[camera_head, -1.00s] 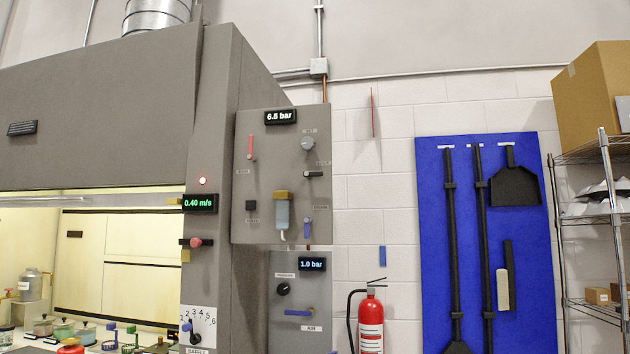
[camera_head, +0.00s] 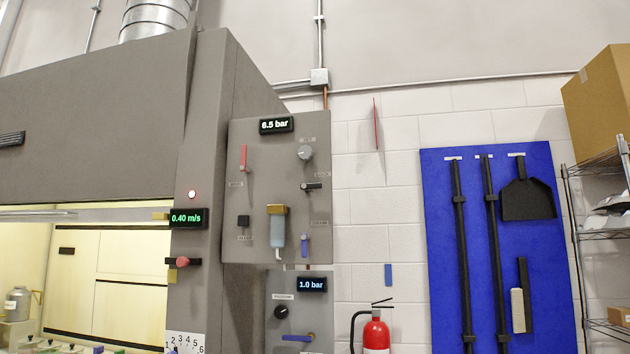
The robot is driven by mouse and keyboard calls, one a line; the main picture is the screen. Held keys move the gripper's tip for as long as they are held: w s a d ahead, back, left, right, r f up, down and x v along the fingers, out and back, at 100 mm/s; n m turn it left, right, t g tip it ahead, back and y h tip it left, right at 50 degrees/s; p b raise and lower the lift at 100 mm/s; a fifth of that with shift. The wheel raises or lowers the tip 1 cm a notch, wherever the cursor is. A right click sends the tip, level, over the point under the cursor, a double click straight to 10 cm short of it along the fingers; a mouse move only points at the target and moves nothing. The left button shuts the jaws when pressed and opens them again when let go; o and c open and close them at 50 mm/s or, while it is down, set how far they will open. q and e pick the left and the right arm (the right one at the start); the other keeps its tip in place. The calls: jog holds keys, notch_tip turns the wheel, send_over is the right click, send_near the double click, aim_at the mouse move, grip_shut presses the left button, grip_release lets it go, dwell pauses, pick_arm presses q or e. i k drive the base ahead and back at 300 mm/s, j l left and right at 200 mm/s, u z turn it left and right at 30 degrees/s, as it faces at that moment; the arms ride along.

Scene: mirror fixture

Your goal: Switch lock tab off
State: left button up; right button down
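A grey control panel (camera_head: 245,215) with a 6.5 bar display is mounted beside the fume hood. A small black tab (camera_head: 311,186) lies roughly horizontal on its right side, under a round grey knob (camera_head: 305,153). The small label (camera_head: 322,174) by the tab seems to read LOCK, but the print is too small to be sure. Neither of my grippers is in view, and nothing covers the tab.
A lower 1.0 bar panel (camera_head: 285,318) hangs below. A fire extinguisher (camera_head: 376,335) stands to the right.

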aim_at(312, 186)
jog(key=i+j+z, duration=0.1)
jog(key=i+j, duration=0.15)
jog(key=i+j+z, duration=0.1)
jog(key=i+j, duration=0.15)
jog(key=j, duration=0.15)
jog(key=i+j+z, duration=0.1)
jog(key=i+j, duration=0.15)
jog(key=j, duration=0.15)
jog(key=i+j+z, duration=0.1)
jog(key=i+j, duration=0.15)
jog(key=i+j+z, duration=0.1)
jog(key=j, duration=0.4)
jog(key=i, duration=0.1)
